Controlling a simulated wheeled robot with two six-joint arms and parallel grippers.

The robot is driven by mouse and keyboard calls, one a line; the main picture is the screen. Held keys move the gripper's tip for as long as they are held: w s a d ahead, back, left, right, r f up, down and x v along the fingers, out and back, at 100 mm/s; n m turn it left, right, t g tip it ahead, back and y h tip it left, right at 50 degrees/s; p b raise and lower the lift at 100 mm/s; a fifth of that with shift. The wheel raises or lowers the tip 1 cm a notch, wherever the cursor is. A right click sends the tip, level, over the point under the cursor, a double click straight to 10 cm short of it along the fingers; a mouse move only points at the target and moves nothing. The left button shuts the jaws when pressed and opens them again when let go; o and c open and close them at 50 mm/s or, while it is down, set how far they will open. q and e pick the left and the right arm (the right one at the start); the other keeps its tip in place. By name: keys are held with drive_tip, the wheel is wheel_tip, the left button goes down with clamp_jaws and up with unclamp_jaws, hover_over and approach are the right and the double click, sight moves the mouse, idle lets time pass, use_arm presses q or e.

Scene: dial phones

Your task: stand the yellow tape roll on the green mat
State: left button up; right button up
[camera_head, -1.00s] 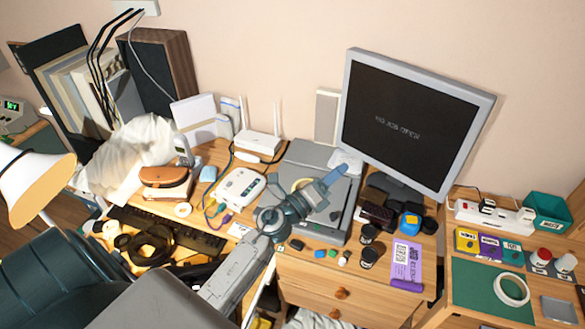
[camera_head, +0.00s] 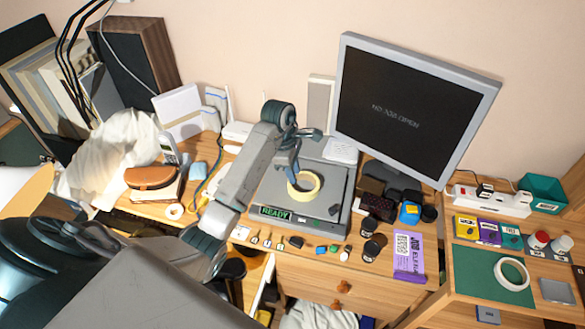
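The yellow tape roll (camera_head: 316,189) lies flat on top of a grey flat device (camera_head: 333,183) in the middle of the desk. My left gripper (camera_head: 294,174) points down at the roll's far left edge. Its fingers overlap the rim in the picture; whether they touch it or are parted is too small to tell. The green mat (camera_head: 473,272) lies on the wooden surface at the right. A white ring-shaped roll (camera_head: 499,275) lies flat on its right part. My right gripper is not in view.
The monitor (camera_head: 405,115) stands behind and right of the grey device. Dark jars (camera_head: 374,247), a purple packet (camera_head: 408,253) and small items lie between device and mat. A white power strip (camera_head: 489,202) and coloured cards (camera_head: 465,228) sit behind the mat. The mat's left part is clear.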

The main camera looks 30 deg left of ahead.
sight(300, 194)
use_arm(q)
drive_tip(key=f+b, duration=0.2)
drive_tip(key=f, duration=0.1)
drive_tip(key=d+f+b, duration=0.1)
drive_tip(key=f+b, duration=0.1)
drive_tip(key=f, duration=0.1)
drive_tip(key=f+b, duration=0.2)
drive_tip(key=shift+w+d+f, duration=0.25)
drive_tip(key=shift+d+f, duration=0.15)
drive_tip(key=c, duration=0.5)
drive_tip(key=shift+r, duration=0.2)
drive_tip(key=shift+r+p, duration=1.55)
drive_tip(key=shift+r, duration=0.85)
drive_tip(key=shift+f, duration=0.1)
